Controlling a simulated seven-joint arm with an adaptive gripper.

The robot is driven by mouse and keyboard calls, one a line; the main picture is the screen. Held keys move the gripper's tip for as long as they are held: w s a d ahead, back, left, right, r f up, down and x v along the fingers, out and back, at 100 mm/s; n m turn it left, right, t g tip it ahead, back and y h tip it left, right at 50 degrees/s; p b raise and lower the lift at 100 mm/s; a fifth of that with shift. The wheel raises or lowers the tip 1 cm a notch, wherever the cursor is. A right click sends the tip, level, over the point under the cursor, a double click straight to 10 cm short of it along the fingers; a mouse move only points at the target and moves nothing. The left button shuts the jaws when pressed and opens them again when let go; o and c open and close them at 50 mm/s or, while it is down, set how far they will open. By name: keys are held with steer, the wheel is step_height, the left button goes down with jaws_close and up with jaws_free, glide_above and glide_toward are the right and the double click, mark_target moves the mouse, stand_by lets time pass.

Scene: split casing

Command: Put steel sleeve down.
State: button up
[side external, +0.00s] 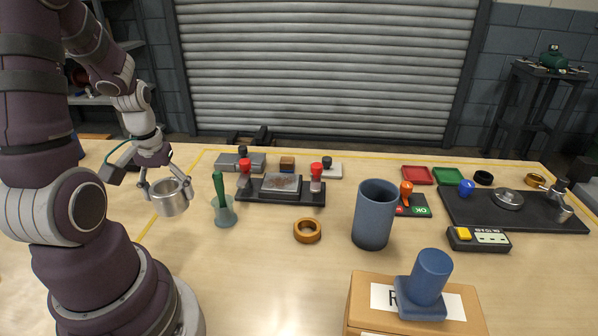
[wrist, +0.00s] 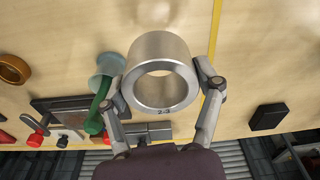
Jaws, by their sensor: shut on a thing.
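The steel sleeve (side external: 171,200) is a short, hollow silver ring. My gripper (side external: 167,188) is shut on it and holds it at the left side of the table in the side view, apparently above the surface. In the wrist view the sleeve (wrist: 160,75) shows its open bore and a marking that looks like "2.3" on its rim. The two fingers of my gripper (wrist: 162,95) press on its opposite sides. The exact height of the sleeve over the table is hard to tell.
A cup with a green-handled tool (side external: 223,212) stands just right of the sleeve. A dark clamp fixture (side external: 280,195), a bronze ring (side external: 307,231), a blue-grey cylinder (side external: 374,215) and a cardboard box (side external: 360,300) lie farther right. A yellow line (wrist: 212,60) runs beside the sleeve.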

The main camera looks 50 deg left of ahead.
mark_target(177, 229)
steer(key=f, duration=0.2)
steer(key=a+f, duration=0.1)
steer(key=f, duration=0.3)
steer(key=shift+s+a+f, duration=0.25)
steer(key=shift+s+f, duration=0.05)
steer(key=o, duration=1.2)
steer(key=shift+f, duration=0.1)
steer(key=shift+o, duration=0.2)
step_height(177, 229, up, 12)
steer(key=d+r, duration=0.1)
steer(key=d, duration=0.1)
steer(key=w+d+r+m+t, duration=0.2)
steer(key=d+m, duration=0.3)
steer(key=d, duration=0.3)
steer(key=w+d+r+m+t+h, duration=0.1)
steer(key=w+d+r+m+t, duration=0.1)
steer(key=d, duration=0.7)
step_height(177, 229, up, 3)
steer(key=w+m, duration=0.1)
steer(key=m, duration=0.2)
steer(key=shift+m+t, duration=0.4)
